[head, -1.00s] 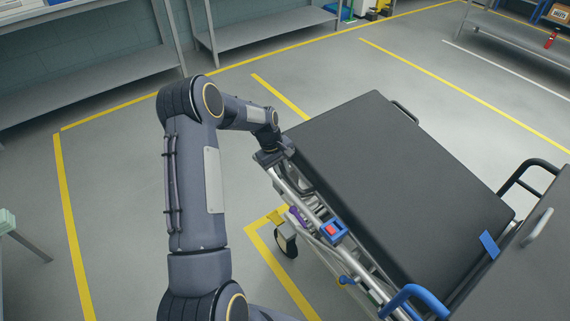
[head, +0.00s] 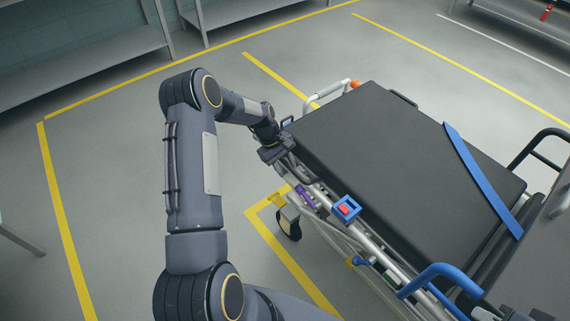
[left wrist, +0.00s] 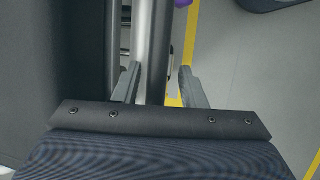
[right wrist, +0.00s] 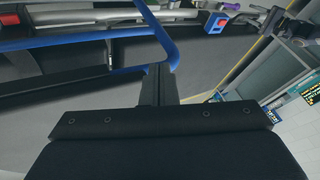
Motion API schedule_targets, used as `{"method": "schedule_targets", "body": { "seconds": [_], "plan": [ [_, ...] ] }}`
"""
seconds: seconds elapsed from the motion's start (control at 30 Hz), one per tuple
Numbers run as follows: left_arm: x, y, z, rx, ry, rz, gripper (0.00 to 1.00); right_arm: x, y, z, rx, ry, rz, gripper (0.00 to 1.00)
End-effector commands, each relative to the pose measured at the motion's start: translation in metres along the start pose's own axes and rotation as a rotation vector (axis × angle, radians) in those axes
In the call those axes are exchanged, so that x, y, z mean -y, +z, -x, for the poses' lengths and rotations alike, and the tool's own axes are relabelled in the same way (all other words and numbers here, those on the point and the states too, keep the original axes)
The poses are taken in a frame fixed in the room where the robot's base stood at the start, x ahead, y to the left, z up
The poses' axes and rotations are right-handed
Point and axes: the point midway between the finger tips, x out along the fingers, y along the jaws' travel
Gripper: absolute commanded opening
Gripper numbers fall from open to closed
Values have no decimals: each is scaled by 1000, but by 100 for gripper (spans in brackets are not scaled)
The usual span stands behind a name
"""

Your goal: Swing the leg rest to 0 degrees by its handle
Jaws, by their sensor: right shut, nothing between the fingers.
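The leg rest (head: 390,140) is the long black padded section of the stretcher in the head view. It lies about level with the frame, a blue strap (head: 480,175) across it. My left gripper (head: 276,152) is at its near left corner. In the left wrist view my left gripper (left wrist: 158,88) is open, its fingers apart on either side of a grey tube (left wrist: 155,50). Whether this tube is the handle I cannot tell. My right gripper (right wrist: 158,85) is shut and empty beside a blue rail (right wrist: 165,40) in the right wrist view.
A red-and-blue latch (head: 346,208) and a blue side rail (head: 440,278) line the stretcher's near side. A wheel (head: 289,224) stands below. Grey shelves (head: 85,55) stand at the back left. The floor left of the stretcher is clear.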

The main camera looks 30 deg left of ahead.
Motion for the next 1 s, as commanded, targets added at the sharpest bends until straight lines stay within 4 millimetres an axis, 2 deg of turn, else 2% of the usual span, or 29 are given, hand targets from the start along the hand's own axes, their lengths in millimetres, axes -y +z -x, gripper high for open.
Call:
{"method": "schedule_targets", "body": {
  "seconds": [0.27, 0.7, 1.0],
  "plan": [
    [-2, 0, 5, -1, 3, -2, 38, 0, 0, 0, 0, 0, 0, 0],
    [-1, 0, 70, -3, 2, -1, 38, 0, 0, 1, 0, 0, 0, 0],
    [-1, 0, 79, 0, 1, -1, 38, 0, 0, 1, 0, 0, 0, 0]
  ]
}}
